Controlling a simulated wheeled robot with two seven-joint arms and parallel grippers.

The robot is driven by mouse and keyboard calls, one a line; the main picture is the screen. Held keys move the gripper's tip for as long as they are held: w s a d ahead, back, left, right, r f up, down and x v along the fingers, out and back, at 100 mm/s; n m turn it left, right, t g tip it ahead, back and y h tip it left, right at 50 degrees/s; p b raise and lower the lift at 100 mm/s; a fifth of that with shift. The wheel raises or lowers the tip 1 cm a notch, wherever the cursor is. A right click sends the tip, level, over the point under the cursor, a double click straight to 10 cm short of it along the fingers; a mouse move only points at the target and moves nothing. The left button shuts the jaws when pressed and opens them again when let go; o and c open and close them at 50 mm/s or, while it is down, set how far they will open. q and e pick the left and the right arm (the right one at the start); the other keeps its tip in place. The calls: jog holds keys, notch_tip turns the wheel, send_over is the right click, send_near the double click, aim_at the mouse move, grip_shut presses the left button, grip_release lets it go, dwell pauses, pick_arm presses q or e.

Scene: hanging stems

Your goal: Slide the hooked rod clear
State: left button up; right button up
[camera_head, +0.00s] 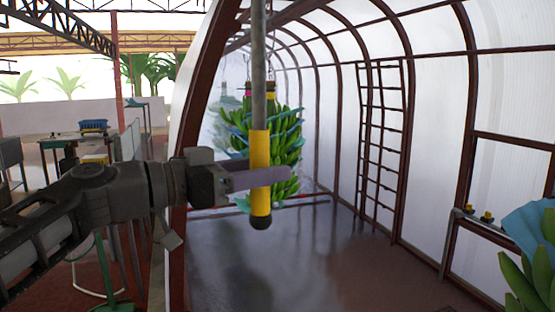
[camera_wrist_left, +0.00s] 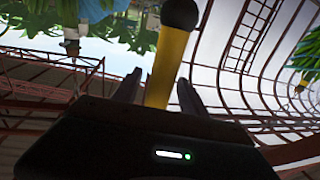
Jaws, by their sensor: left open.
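The rod (camera_head: 259,70) hangs upright, grey above with a yellow sleeve (camera_head: 260,148) and a rounded black end at the bottom. Its top runs out of the head view, so no hook shows. My left gripper (camera_head: 264,179) comes in from the left at the lower part of the yellow sleeve. In the left wrist view the open fingers (camera_wrist_left: 158,92) stand on either side of the yellow sleeve (camera_wrist_left: 168,65), with gaps showing beside it. The black end (camera_wrist_left: 180,13) shows beyond the fingertips. My right gripper is not in view.
A green banana bunch (camera_head: 285,130) with blue sheets hangs behind the rod. Another bunch (camera_head: 530,275) with a blue cover is at the lower right. A ladder-like frame (camera_head: 382,140) stands by the curved wall. A table (camera_head: 80,140) is at the left. The middle floor is clear.

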pick_arm(q)
jog(key=x, duration=0.2)
jog(key=shift+w+d+p, duration=0.2)
jog(key=shift+d+p, duration=0.1)
jog(key=shift+d, duration=0.05)
grip_shut()
dwell(1.2)
